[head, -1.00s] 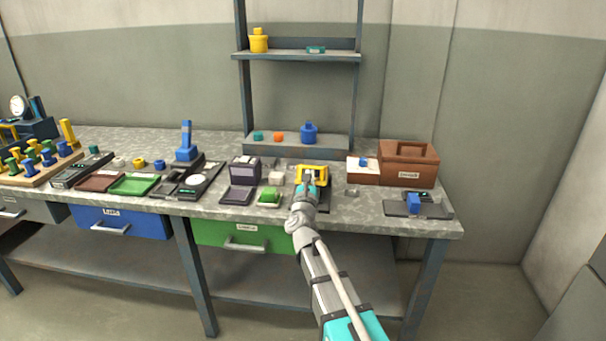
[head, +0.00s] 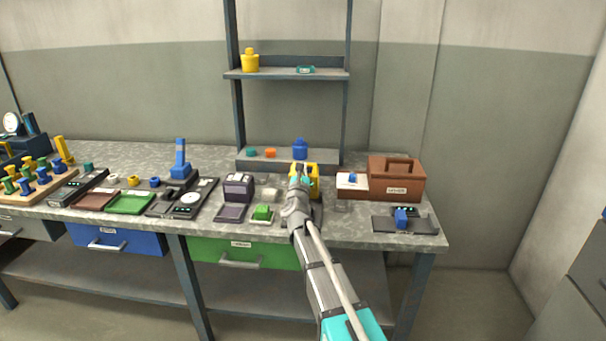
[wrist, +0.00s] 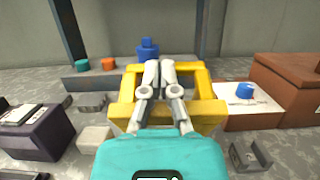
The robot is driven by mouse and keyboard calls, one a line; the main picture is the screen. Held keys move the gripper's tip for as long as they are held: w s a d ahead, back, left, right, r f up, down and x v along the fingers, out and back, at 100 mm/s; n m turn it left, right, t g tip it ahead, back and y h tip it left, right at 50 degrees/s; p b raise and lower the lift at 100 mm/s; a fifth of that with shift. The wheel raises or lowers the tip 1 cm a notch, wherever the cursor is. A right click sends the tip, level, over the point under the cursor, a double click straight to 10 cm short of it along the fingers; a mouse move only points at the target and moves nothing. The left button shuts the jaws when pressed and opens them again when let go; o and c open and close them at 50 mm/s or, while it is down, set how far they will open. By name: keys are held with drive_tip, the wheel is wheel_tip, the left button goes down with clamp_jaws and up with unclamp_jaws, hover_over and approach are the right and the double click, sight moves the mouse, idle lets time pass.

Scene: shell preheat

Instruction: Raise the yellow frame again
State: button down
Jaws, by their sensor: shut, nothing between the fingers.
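The yellow frame (head: 314,178) stands near the back right of the bench, partly hidden behind my gripper (head: 301,169). In the wrist view the frame (wrist: 206,108) shows a wide near bar, two sides and a narrower far bar, and it looks raised or tilted. My gripper (wrist: 160,68) is shut with nothing between its fingers. The fingers overlap the middle of the frame in the picture; I cannot tell whether they touch it. The frame's base is hidden by my gripper.
A brown box (head: 397,178) and a white sheet with a blue piece stand to the right. A small grey bracket (wrist: 250,158) lies near on the right. A dark purple box (head: 239,187) and a pale block (wrist: 94,138) stand left. A blue pot (head: 300,150) is behind.

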drive_tip(key=w+d, duration=0.1)
drive_tip(key=w, duration=0.6)
drive_tip(key=shift+d+r, duration=0.2)
drive_tip(key=shift+r, duration=0.25)
drive_tip(key=shift+s+d, duration=0.1)
drive_tip(key=shift+s+r+p, duration=0.15)
drive_tip(key=shift+r+p, duration=0.1)
drive_tip(key=shift+p, duration=0.05)
